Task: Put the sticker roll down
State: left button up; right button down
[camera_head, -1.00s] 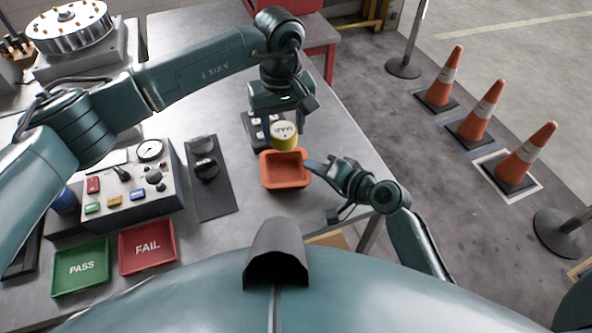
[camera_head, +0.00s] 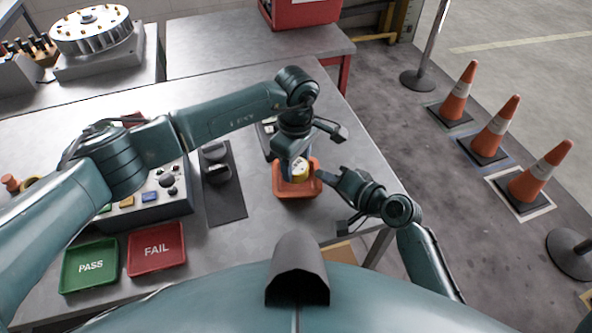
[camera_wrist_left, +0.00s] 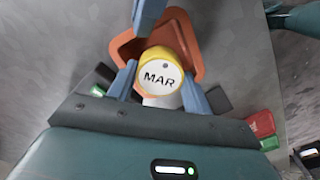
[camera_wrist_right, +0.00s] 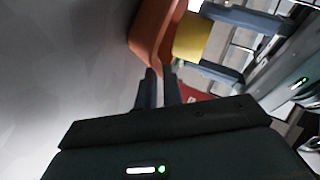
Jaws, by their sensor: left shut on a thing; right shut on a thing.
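The yellow sticker roll (camera_head: 300,171) has a white face lettered "MAR", readable in the left wrist view (camera_wrist_left: 160,76). My left gripper (camera_wrist_left: 163,92) is shut on it, one blue finger on each side. The roll is over or inside the orange tray (camera_head: 284,189); I cannot tell whether it touches the tray floor. The tray also shows in the left wrist view (camera_wrist_left: 190,42) and the right wrist view (camera_wrist_right: 146,38). My right gripper (camera_head: 322,176) is shut on the tray's right rim, its fingers close together in the right wrist view (camera_wrist_right: 158,76).
A green PASS tray (camera_head: 90,280) and a red FAIL tray (camera_head: 157,264) lie at the table's front left. A control box (camera_head: 150,205) and a dark mat (camera_head: 228,205) stand left of the orange tray. Orange cones (camera_head: 493,130) stand on the floor at right.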

aim_at(296, 165)
pick_arm(q)
jog(key=shift+f, duration=1.65)
pick_arm(e)
jog(key=shift+f, duration=0.15)
pick_arm(q)
jog(key=shift+f, duration=0.15)
pick_arm(e)
jog(key=shift+s, duration=0.1)
pick_arm(q)
jog(key=o, duration=0.6)
jog(key=shift+o, duration=0.2)
notch_tip(296, 165, up, 12)
jog(key=shift+r, duration=0.2)
pick_arm(e)
jog(key=c, duration=1.5)
grip_release()
